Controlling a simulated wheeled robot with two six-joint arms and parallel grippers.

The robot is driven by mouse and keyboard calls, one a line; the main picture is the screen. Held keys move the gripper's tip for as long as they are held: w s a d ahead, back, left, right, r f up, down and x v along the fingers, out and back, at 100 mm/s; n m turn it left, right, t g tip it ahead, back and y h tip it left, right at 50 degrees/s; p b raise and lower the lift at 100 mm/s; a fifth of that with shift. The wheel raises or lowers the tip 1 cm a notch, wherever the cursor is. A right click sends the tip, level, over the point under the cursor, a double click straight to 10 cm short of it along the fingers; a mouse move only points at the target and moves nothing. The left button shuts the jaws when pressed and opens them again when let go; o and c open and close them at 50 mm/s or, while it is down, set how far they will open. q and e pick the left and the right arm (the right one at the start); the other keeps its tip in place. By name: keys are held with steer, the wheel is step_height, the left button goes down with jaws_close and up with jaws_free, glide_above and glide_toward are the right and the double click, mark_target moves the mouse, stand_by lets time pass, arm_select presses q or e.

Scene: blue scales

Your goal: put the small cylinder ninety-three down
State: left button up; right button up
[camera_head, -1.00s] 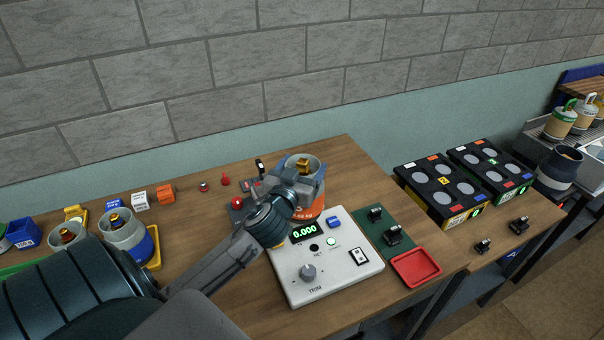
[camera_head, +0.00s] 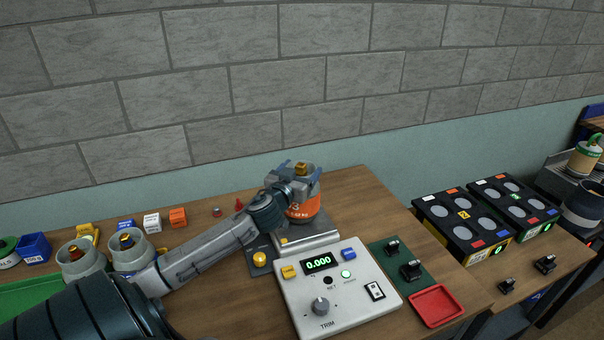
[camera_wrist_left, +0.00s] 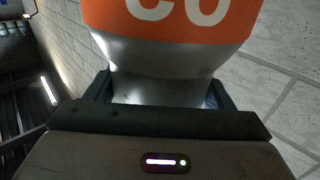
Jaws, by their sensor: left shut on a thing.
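The small cylinder (camera_head: 302,211) has an orange band with a partly hidden number ending in 3 and a brass top. It is upright over the metal pan (camera_head: 310,242) of the scale (camera_head: 338,290); I cannot tell whether its base touches the pan. My left gripper (camera_head: 297,178) is shut on the cylinder's upper part. In the left wrist view, the cylinder's orange band (camera_wrist_left: 165,22) shows cut-off digits above the grey part between the fingers. The scale's display (camera_head: 318,262) reads 0.000. My right gripper is not in view.
Two grey cylinders (camera_head: 131,253) stand at the left, near a blue bin (camera_head: 35,248) and small coloured blocks (camera_head: 152,222). A green mat (camera_head: 398,262) and red tray (camera_head: 437,306) lie right of the scale. Black racks (camera_head: 456,220) stand farther right.

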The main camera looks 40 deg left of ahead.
arm_select(q)
step_height(320, 180, down, 3)
steer(key=shift+d+r+b, duration=0.1)
steer(key=shift+r+b, duration=0.05)
steer(key=shift+b, duration=0.6)
steer(key=shift+r, duration=0.1)
steer(key=o, duration=2)
steer(key=shift+s, duration=0.1)
steer(key=shift+s, duration=0.1)
steer(key=shift+s+d+f, duration=0.1)
steer(key=shift+s+f, duration=0.15)
steer(key=shift+s, duration=0.1)
steer(key=shift+b+v, duration=0.95)
steer(key=shift+v, duration=4.55)
steer(key=shift+d+r, duration=0.1)
steer(key=shift+r, duration=0.1)
